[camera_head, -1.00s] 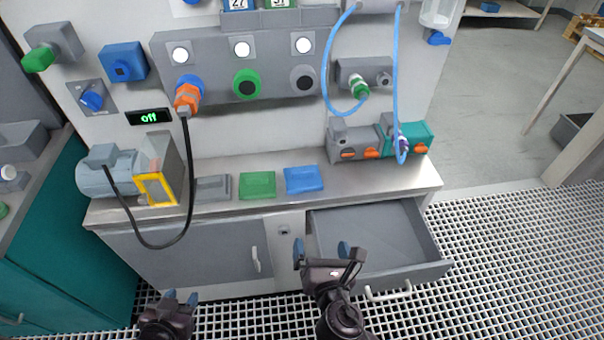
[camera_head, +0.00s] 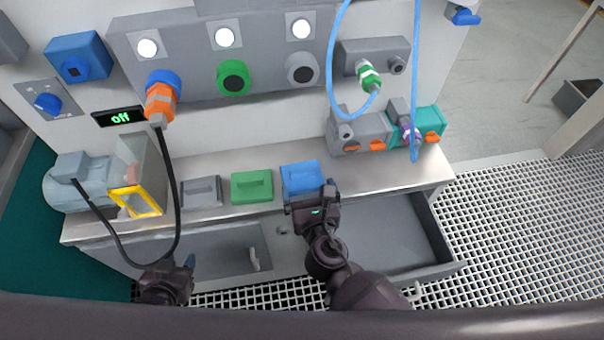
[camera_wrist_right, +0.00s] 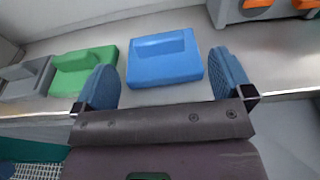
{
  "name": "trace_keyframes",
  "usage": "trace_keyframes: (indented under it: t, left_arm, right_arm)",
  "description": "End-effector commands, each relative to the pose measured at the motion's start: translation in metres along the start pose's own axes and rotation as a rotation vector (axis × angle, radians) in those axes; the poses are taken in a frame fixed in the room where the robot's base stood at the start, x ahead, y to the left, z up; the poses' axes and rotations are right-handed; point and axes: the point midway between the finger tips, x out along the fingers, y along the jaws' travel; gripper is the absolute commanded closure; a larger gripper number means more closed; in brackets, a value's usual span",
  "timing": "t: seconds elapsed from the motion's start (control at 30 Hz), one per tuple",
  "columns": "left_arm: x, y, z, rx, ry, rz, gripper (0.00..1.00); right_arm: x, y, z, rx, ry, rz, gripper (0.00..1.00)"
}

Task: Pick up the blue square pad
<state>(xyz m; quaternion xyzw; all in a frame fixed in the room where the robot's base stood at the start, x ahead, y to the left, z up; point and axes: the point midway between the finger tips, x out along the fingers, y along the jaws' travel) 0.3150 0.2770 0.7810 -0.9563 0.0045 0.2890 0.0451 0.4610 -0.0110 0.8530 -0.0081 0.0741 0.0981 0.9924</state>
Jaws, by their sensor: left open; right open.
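The blue square pad (camera_head: 301,178) lies on the metal counter, to the right of the green pad, and has a raised grip ridge on top. In the right wrist view the blue pad (camera_wrist_right: 164,62) sits ahead of my right gripper (camera_wrist_right: 165,88), between the lines of its two spread blue fingertips. My right gripper (camera_head: 312,195) is open and empty at the pad's near edge in the head view; contact cannot be told. My left gripper (camera_head: 178,270) is open and empty, low in front of the cabinet on the left.
A green pad (camera_head: 252,186) and a grey pad (camera_head: 202,191) lie left of the blue one. An open drawer (camera_head: 385,235) is below the counter (camera_head: 270,160). A black cable (camera_head: 172,190) hangs at the left. Pump units (camera_head: 360,132) stand at the back right.

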Motion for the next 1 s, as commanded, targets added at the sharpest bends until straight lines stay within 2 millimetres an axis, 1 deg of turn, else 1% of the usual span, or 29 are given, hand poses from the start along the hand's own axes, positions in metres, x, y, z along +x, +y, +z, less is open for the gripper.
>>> trace_keyframes:
  t: [0.03,0.1,0.27,0.5,0.6,0.73,0.93,0.97,1.0]
  left_arm:
    - [0.001,0.000,0.001,0.001,-0.001,0.000,0.57]
    - [0.001,0.000,0.001,0.001,0.000,0.001,0.57]
    - [0.003,0.000,-0.003,0.002,0.007,0.002,0.57]
    - [0.006,0.001,-0.003,0.003,0.013,0.003,0.57]
    - [0.007,0.001,-0.002,0.004,0.014,0.004,0.57]
    - [0.008,0.001,-0.003,0.004,0.016,0.004,0.57]
    - [0.008,0.001,-0.003,0.004,0.016,0.004,0.57]
    - [0.008,0.001,-0.003,0.004,0.016,0.004,0.57]
    - [0.008,0.001,-0.002,0.004,0.015,0.004,0.57]
  right_arm:
    - [0.006,0.000,0.000,0.000,0.000,-0.001,0.02]
    - [0.012,0.000,0.000,0.001,0.000,0.000,0.02]
    - [0.019,0.001,0.000,0.002,0.000,-0.001,0.02]
    - [0.051,0.003,0.000,0.002,0.000,0.000,0.02]
    - [0.061,0.003,0.000,0.002,0.001,-0.001,0.02]
    - [0.067,0.003,0.000,0.002,0.001,0.000,0.02]
    - [0.067,0.003,0.001,0.002,0.001,0.000,0.02]
    - [0.067,0.003,0.001,0.002,0.001,0.000,0.05]
    - [0.067,0.003,0.001,0.002,0.001,0.000,0.11]
